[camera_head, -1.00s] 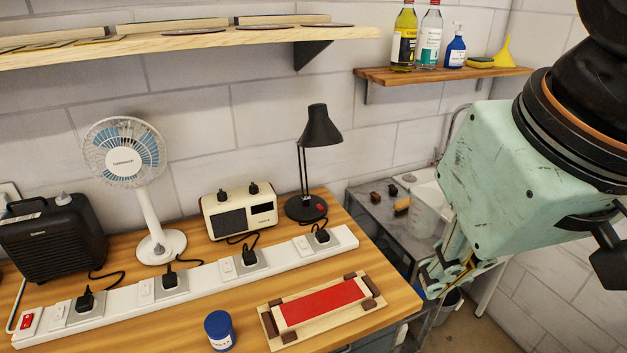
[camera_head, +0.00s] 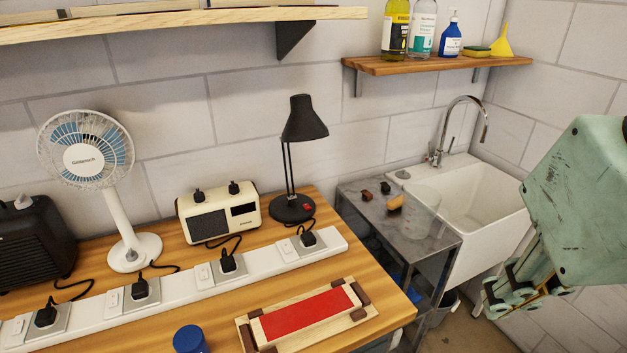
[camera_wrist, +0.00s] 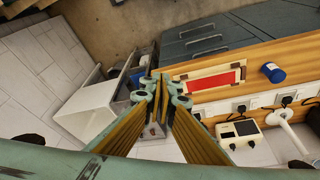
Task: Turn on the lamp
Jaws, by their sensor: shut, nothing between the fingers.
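The black desk lamp (camera_head: 304,120) stands on the wooden bench at its back right. Its round base carries a red switch (camera_head: 307,206), and its shade looks unlit. The white power strip (camera_head: 175,291) runs along the bench with several outlets and small white switches. The black plug (camera_head: 308,238) nearest the lamp sits in the strip's right outlet, beside a white switch (camera_head: 287,248). My gripper (camera_head: 500,295) is at the right of the head view, in the air, well away from the lamp. In the wrist view my gripper (camera_wrist: 165,80) is shut and empty.
A fan (camera_head: 85,165), a cream radio (camera_head: 218,212) and a black heater (camera_head: 32,240) stand behind the strip. A red-centred wooden tray (camera_head: 308,313) and a blue jar (camera_head: 189,340) lie in front. A metal side table (camera_head: 420,243) and a white sink (camera_head: 475,215) stand right.

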